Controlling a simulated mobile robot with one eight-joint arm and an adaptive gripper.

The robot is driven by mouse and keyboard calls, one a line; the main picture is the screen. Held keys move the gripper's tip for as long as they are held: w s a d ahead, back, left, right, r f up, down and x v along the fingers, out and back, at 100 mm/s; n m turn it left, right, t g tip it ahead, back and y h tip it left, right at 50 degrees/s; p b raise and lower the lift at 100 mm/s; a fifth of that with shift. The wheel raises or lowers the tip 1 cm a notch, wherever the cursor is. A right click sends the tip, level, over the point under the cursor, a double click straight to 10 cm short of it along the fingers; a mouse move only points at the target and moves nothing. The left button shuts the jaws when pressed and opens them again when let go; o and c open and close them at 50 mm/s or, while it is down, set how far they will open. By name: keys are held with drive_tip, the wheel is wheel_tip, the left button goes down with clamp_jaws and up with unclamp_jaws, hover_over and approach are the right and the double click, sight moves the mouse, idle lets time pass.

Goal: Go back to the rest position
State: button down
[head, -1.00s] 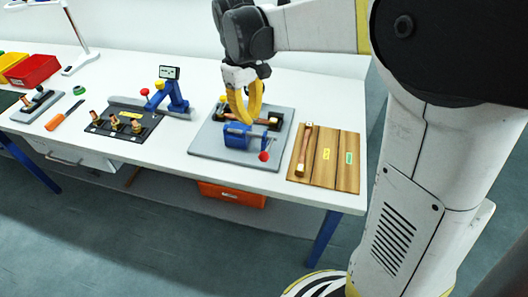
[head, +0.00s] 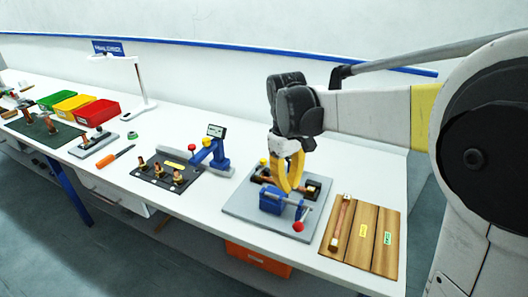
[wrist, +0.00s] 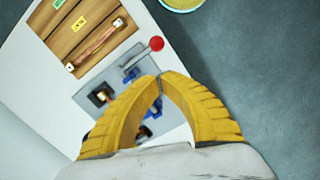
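My gripper (head: 287,188) has two curved yellow fingers. In the head view it hangs over the blue clamp (head: 272,203) on the grey plate (head: 240,205), pointing down. In the wrist view the fingertips (wrist: 160,77) meet, with nothing seen between them. They cover part of the clamp and plate behind them. I cannot tell the exact gap between the fingertips and the clamp.
A wooden board (head: 370,262) with a copper-coloured bar lies right of the plate. Left are a blue stand with a small display (head: 208,152), a dark fixture plate (head: 152,187), a screwdriver (head: 115,157) and coloured bins (head: 98,112). The bench's front strip is mostly clear.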

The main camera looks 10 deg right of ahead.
drive_tip(key=s+d+f+m+t+b, duration=0.1)
drive_tip(key=s+f+m+t+b, duration=0.1)
drive_tip(key=s, duration=0.6)
drive_tip(key=s+d+f+m+t+b, duration=0.1)
drive_tip(key=s+f+m+t+b, duration=0.2)
drive_tip(key=s+t, duration=0.3)
drive_tip(key=shift+s+f+m+y+b, duration=0.25)
drive_tip(key=shift+s+m+b, duration=0.25)
drive_tip(key=shift+s+b, duration=0.4)
drive_tip(key=shift+s, duration=0.1)
idle(0.5)
